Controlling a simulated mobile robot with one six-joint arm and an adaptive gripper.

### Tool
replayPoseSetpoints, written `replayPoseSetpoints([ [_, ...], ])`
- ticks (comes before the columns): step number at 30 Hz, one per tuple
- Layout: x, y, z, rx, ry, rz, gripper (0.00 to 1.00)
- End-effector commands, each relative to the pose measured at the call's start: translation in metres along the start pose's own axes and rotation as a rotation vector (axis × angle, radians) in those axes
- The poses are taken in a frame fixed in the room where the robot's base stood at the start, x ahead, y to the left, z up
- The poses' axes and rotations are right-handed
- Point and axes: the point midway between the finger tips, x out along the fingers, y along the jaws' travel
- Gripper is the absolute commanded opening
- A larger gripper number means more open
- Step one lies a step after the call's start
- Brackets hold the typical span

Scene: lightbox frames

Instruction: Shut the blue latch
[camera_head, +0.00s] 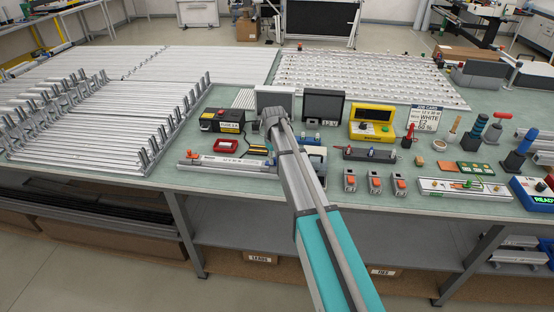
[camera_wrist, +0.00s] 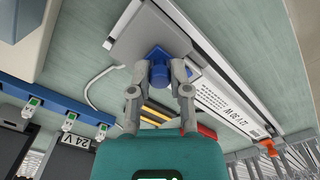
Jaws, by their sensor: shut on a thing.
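The blue latch (camera_wrist: 158,54) sits on a grey plate (camera_wrist: 133,38) at the end of a long light fixture labelled 12 V 30 W (camera_wrist: 225,100) in the wrist view. My gripper (camera_wrist: 159,72) is shut on the blue latch, with one grey finger on each side of it. In the head view the fixture (camera_head: 222,161) lies along the front of the green bench, and a small blue part shows at its right end beside my arm. My arm hides part of that spot. The wrist view does not clearly show how far the latch is turned.
A black and yellow box (camera_head: 222,121) and a red tray (camera_head: 227,144) stand behind the fixture. Dark and white panels, a yellow tester (camera_head: 372,122) and several small orange-topped blocks are to the right. Racks of tubes (camera_head: 90,120) fill the left.

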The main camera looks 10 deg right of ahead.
Motion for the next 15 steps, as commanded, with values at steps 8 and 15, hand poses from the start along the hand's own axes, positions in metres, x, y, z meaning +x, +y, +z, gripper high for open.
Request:
replayPoseSetpoints([
  [8, -0.0001, -0.0036, -0.0032, -0.004, 0.007, -0.007, 0.59],
  [15, -0.0001, -0.0024, -0.0023, -0.003, 0.005, -0.005, 0.59],
])
